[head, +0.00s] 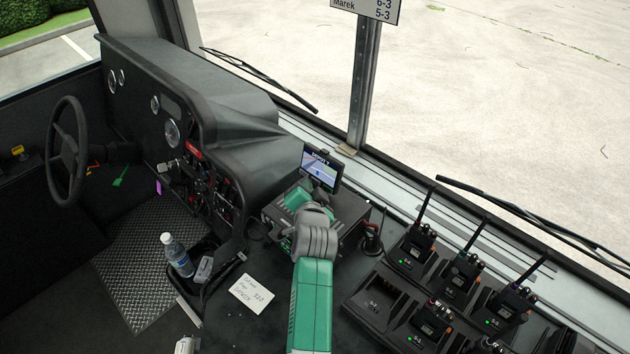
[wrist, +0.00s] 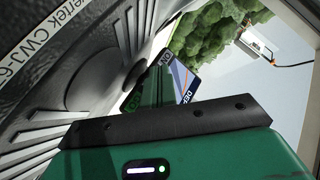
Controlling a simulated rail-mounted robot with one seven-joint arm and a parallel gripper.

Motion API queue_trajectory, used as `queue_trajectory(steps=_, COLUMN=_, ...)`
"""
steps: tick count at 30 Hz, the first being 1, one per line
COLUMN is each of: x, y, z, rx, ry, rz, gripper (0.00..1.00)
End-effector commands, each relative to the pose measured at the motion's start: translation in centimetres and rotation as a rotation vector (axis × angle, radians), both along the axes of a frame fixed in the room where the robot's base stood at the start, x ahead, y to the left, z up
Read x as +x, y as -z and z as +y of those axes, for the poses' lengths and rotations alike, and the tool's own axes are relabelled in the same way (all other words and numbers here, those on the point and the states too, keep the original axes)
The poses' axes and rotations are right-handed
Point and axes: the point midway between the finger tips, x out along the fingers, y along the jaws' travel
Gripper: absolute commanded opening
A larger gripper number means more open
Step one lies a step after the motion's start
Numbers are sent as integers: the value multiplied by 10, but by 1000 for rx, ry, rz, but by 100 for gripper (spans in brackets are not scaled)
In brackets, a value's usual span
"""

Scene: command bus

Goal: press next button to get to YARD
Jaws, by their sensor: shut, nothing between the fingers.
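A small display (head: 321,170) stands on a mount at the dashboard's middle. It shows a map-like picture with a header too small to read. In the wrist view the same display (wrist: 184,78) appears turned sideways, with partly visible lettering that starts "DEP". My grey wrist and green arm hide part of the box. Its fingertips are not clearly seen.
A dark box (head: 347,209) sits under the display. In the wrist view a grey speaker-like housing (wrist: 60,70) lies very close on the left. Several handheld radios (head: 460,272) stand in chargers to the right.

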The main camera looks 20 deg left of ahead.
Motion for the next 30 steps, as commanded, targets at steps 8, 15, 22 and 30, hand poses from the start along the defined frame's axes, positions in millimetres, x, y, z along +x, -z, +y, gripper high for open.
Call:
queue_trajectory(steps=8, x=0, y=0, z=0, rx=0, ry=0, rz=0, gripper=0)
queue_trajectory(steps=15, x=0, y=0, z=0, rx=0, ry=0, rz=0, gripper=0)
queue_trajectory(steps=22, x=0, y=0, z=0, rx=0, ry=0, rz=0, gripper=0)
queue_trajectory(steps=30, x=6, y=4, z=-3, rx=-1, ry=0, rz=-1, gripper=0)
